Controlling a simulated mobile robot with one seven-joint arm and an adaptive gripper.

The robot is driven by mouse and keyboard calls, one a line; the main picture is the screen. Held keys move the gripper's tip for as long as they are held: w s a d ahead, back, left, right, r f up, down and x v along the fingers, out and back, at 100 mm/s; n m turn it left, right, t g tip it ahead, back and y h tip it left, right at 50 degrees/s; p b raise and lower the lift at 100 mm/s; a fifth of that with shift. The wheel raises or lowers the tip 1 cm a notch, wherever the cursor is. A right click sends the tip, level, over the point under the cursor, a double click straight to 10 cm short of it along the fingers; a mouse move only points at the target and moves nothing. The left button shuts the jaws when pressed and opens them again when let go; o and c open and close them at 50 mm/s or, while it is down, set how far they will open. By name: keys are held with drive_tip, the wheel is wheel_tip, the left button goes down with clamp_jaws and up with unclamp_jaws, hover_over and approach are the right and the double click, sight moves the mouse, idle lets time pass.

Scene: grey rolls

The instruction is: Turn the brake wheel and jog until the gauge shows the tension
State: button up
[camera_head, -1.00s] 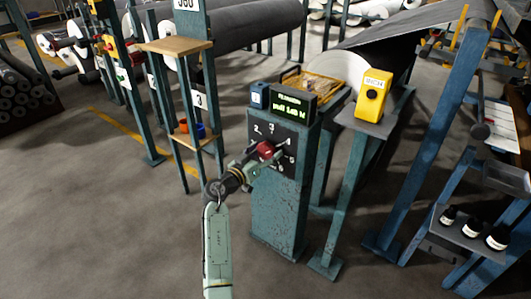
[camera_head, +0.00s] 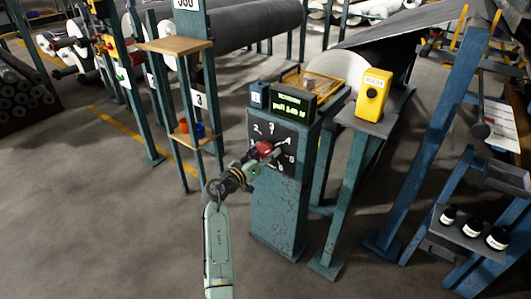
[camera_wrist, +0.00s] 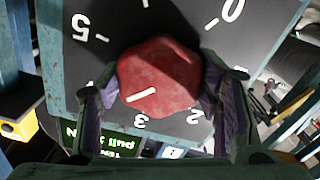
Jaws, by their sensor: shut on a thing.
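The brake wheel is a red faceted knob (camera_head: 264,148) on a black numbered dial (camera_head: 290,135), on the front of a teal post. In the wrist view the knob (camera_wrist: 160,65) fills the middle, and its white mark points to the lower left, left of the 3. My gripper (camera_wrist: 163,85) is shut on the knob, one finger on each side; the fingers hide part of the dial. The gauge is a dark display (camera_head: 292,107) on top of the post; its green text includes "pull", but the figures are hard to read. A yellow box (camera_head: 374,93) with a black button stands right of it.
A wooden tray (camera_head: 315,87) is behind the display. A shelf stand (camera_head: 178,45) is at the left, and teal beams and a rack of dark bottles (camera_head: 472,229) are at the right. Large grey rolls (camera_head: 245,30) lie behind. The floor at lower left is clear.

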drive_tip(key=n, duration=0.7)
drive_tip(key=shift+r+n+p, duration=0.1)
drive_tip(key=shift+n+p, duration=0.25)
drive_tip(key=shift+n, duration=0.05)
drive_tip(key=n+p, duration=0.2)
drive_tip(key=n, duration=0.2)
drive_tip(key=shift+n+p, duration=0.95)
drive_tip(key=shift+n, duration=1.15)
drive_tip(key=shift+a, duration=0.1)
drive_tip(key=o, duration=1.2)
drive_tip(key=shift+c, duration=0.2)
